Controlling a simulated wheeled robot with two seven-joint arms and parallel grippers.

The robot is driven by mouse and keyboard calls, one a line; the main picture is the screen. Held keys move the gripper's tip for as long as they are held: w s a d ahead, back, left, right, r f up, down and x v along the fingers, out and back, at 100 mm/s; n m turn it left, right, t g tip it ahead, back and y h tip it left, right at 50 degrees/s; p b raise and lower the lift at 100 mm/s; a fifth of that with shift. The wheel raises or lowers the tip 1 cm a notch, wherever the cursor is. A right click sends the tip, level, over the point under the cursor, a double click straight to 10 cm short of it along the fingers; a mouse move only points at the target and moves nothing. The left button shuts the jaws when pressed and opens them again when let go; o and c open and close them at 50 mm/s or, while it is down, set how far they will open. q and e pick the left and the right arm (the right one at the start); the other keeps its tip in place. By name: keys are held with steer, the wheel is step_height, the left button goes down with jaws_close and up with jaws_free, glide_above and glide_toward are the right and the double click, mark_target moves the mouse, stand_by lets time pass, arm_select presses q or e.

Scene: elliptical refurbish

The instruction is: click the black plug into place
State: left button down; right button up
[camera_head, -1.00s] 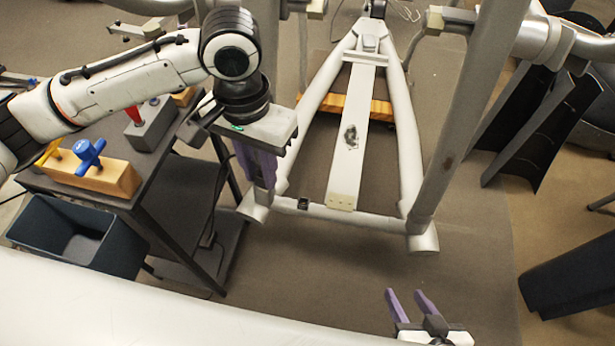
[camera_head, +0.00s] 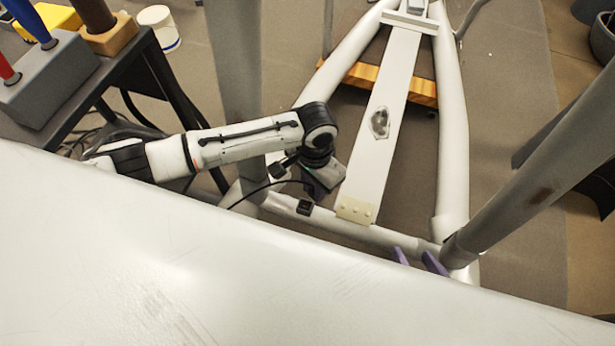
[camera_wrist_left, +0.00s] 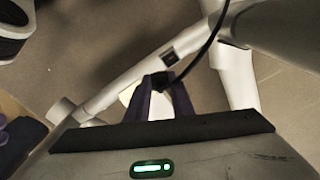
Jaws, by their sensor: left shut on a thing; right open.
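The black plug (camera_wrist_left: 158,82), on a black cable (camera_wrist_left: 205,48), is between the purple fingertips of my left gripper (camera_wrist_left: 161,90) in the left wrist view. The gripper is shut on it. A dark square socket (camera_wrist_left: 169,57) sits on the grey cross tube, just beyond the plug and apart from it in the picture. The socket also shows in the head view (camera_head: 304,207), left of and below my left gripper (camera_head: 321,182); its fingertips and the plug are hard to make out there. My right gripper (camera_head: 421,261) shows two spread purple fingertips, open and empty, near the tube's right end.
The grey tubular frame (camera_head: 452,130) has a pale central beam (camera_head: 385,100) and upright posts on both sides. A dark cart (camera_head: 105,85) with a grey block stands at left. A large white surface (camera_head: 180,260) fills the foreground and hides what is below.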

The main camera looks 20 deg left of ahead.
arm_select(q)
steer(key=shift+n, duration=0.3)
steer(key=f+b, duration=0.1)
steer(key=a+f+b, duration=0.1)
steer(key=f, duration=0.1)
steer(key=a+f+b, duration=0.1)
steer(key=f+b, duration=0.1)
steer(key=shift+w+a, duration=0.2)
steer(key=shift+w, duration=0.15)
steer(key=shift+f+b, duration=0.7)
steer(key=shift+b, duration=0.2)
steer(key=shift+f+b, duration=0.55)
steer(key=shift+b, duration=0.15)
arm_select(e)
steer(key=shift+w+a+f+n+g+y, duration=0.25)
steer(key=shift+w+a+f+n+g, duration=0.15)
steer(key=shift+a, duration=0.35)
steer(key=shift+w+a+f+n+g+y, duration=0.2)
steer(key=shift+w+a+f+n+y, duration=0.1)
steer(key=shift+a+f, duration=0.35)
steer(key=shift+w+a+f+n+g+y, duration=0.25)
steer(key=shift+w+a+f+n+g, duration=0.1)
steer(key=shift+a, duration=0.5)
steer(key=shift+r, duration=0.2)
